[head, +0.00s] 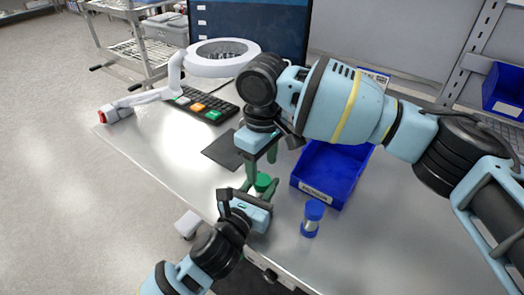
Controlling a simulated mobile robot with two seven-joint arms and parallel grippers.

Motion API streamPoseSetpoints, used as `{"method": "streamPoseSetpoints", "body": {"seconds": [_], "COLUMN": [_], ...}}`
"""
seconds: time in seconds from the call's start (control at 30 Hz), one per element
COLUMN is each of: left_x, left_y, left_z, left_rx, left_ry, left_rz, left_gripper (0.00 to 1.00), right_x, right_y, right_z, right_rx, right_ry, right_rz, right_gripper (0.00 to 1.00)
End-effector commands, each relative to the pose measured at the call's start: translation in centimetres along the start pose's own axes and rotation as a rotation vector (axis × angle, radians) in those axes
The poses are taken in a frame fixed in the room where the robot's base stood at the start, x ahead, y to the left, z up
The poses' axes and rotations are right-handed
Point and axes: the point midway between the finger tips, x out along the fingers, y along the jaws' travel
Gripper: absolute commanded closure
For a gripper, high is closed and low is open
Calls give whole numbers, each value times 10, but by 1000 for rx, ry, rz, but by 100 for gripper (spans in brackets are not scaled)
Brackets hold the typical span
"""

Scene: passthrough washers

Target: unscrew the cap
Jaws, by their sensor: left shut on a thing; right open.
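A green cap (263,180) tops a small container standing upright near the table's front edge; the container's body is mostly hidden by my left gripper. My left gripper (262,190), reaching in from the lower left, is shut on this container just below the cap. My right gripper (262,166) comes down from above, its green fingers apart, over the cap. It is open and empty; I cannot tell whether its fingertips touch the cap.
A blue-capped jar (312,217) stands to the right, in front of a blue bin (330,174). A dark mat (222,150), keyboard (203,106) and white ring lamp (222,58) lie behind. The table's left part (165,140) is clear.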

Motion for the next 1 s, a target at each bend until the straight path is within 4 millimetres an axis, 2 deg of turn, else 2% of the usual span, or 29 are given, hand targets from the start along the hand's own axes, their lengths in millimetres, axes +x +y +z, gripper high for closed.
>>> {"method": "streamPoseSetpoints", "body": {"seconds": [0.1, 0.3, 0.7, 1.0], "left_x": [0, 0, 0, 0], "left_y": [0, 0, 0, 0], "left_z": [0, 0, 0, 0], "left_rx": [0, 0, 0, 0], "left_ry": [0, 0, 0, 0], "left_rz": [0, 0, 0, 0], "left_gripper": [100, 100, 100, 100], "right_x": [18, 39, 46, 45], "right_y": [0, 0, 0, 0], "right_z": [0, 0, 0, 0], "right_rx": [0, -1, -1, -1], "right_ry": [-2, -1, 0, 0], "right_rz": [-1, -1, 0, 0], "right_gripper": [44, 44, 44, 82]}}
